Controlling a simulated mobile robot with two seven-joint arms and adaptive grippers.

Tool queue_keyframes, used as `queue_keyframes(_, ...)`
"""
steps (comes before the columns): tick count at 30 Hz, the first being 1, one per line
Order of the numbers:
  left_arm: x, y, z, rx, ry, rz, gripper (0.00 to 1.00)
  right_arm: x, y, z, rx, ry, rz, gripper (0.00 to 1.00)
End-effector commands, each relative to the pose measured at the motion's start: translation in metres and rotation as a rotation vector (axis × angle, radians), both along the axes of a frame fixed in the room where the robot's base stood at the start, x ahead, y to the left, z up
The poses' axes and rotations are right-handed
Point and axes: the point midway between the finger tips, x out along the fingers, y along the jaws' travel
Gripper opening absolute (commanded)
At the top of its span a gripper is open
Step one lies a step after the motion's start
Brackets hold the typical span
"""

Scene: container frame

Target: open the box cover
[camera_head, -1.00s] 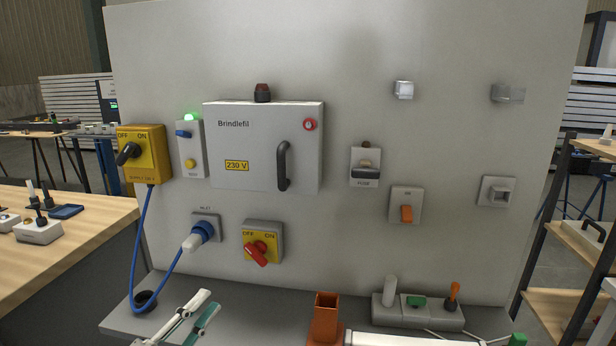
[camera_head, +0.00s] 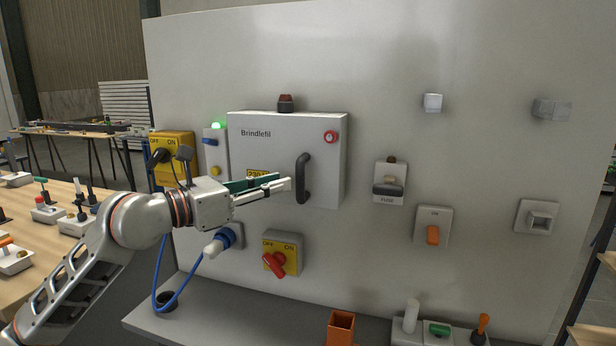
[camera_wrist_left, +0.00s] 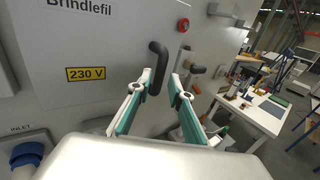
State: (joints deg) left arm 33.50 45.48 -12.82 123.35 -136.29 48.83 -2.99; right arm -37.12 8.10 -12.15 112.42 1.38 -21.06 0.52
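The box is a grey cabinet marked "Brindlefil" on the upright panel. Its cover (camera_head: 285,142) looks shut and carries a black curved handle (camera_head: 303,180) near its right side. My left gripper (camera_head: 287,185) is just left of the handle in the head view, its fingers pointing right. In the left wrist view the fingers (camera_wrist_left: 168,92) are spread apart, and the handle (camera_wrist_left: 157,66) lies beyond their tips, near the left finger. Nothing is held, and I cannot tell whether a finger touches the handle. My right gripper is not in view.
A red button (camera_head: 330,137) sits at the cover's upper right. A red OFF/ON switch (camera_head: 281,255) and a blue plug (camera_head: 226,238) are below the box. A fuse holder (camera_head: 389,183) is to its right. An orange holder (camera_head: 341,327) stands on the ledge.

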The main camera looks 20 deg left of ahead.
Motion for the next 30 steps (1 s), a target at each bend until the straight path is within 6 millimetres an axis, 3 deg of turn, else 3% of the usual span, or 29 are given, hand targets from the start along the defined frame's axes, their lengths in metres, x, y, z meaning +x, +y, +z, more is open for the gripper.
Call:
queue_keyframes(12, 0.048, -0.035, 0.001, -0.004, 0.001, -0.002, 0.2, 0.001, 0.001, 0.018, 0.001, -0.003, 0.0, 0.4)
queue_keyframes(24, 0.056, -0.041, -0.001, -0.002, 0.002, -0.003, 0.2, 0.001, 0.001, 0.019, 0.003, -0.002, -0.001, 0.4)
queue_keyframes(25, 0.056, -0.041, -0.001, -0.002, 0.002, -0.003, 0.18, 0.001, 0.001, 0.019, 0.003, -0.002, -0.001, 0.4)
queue_keyframes(27, 0.056, -0.041, -0.001, -0.002, 0.002, -0.003, 0.0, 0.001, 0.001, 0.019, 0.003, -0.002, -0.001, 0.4)
queue_keyframes(30, 0.056, -0.041, -0.001, -0.002, 0.002, -0.003, 0.0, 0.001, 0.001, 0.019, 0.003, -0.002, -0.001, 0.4)
